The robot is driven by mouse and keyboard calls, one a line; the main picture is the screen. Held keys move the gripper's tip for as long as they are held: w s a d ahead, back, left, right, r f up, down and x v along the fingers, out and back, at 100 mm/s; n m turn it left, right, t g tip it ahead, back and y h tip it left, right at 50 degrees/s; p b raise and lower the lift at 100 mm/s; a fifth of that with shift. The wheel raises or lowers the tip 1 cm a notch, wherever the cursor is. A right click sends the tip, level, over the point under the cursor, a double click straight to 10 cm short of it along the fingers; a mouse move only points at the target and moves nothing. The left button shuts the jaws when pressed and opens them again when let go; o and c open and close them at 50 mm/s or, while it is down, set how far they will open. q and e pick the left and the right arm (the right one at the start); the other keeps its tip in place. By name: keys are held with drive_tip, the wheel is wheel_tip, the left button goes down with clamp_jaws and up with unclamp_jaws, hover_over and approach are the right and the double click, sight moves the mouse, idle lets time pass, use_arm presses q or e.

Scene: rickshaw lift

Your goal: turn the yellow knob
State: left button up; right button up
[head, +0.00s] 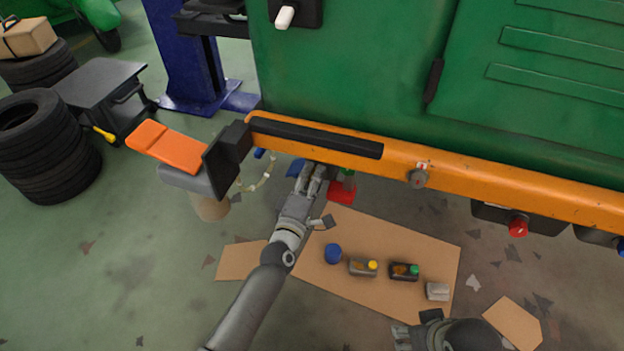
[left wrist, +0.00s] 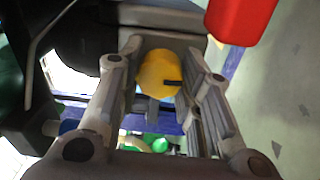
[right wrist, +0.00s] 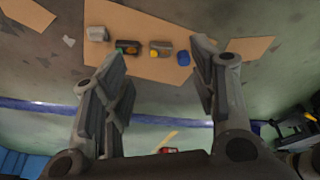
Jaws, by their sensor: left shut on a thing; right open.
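The yellow knob (left wrist: 159,74) shows in the left wrist view, between the fingers of my left gripper (left wrist: 165,80). It is round with a dark mark on its right side. My left gripper is shut on it, one finger at each side. In the head view my left gripper (head: 310,178) reaches under the orange bumper bar (head: 390,162), and the knob is hidden there. My right gripper (head: 405,335) is low at the bottom edge of the head view. In the right wrist view it (right wrist: 165,70) is open and empty, with cardboard beyond it.
A red part (head: 341,192) hangs right of my left gripper. A red knob (head: 517,228) sits under the bar at the right. Cardboard (head: 330,270) on the floor holds a blue cap (head: 333,254), bottles (head: 362,267) and a grey block (head: 437,291). Tyres (head: 45,145) stand at the left.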

use_arm(q)
drive_tip(key=shift+f+n, duration=0.15)
drive_tip(key=shift+n, duration=0.85)
drive_tip(key=n+b, duration=0.2)
drive_tip(key=n, duration=0.4)
use_arm(e)
drive_tip(key=shift+s+f, duration=0.2)
drive_tip(key=shift+f, duration=0.15)
use_arm(q)
drive_tip(key=o, duration=1)
drive_tip(key=shift+o, duration=0.2)
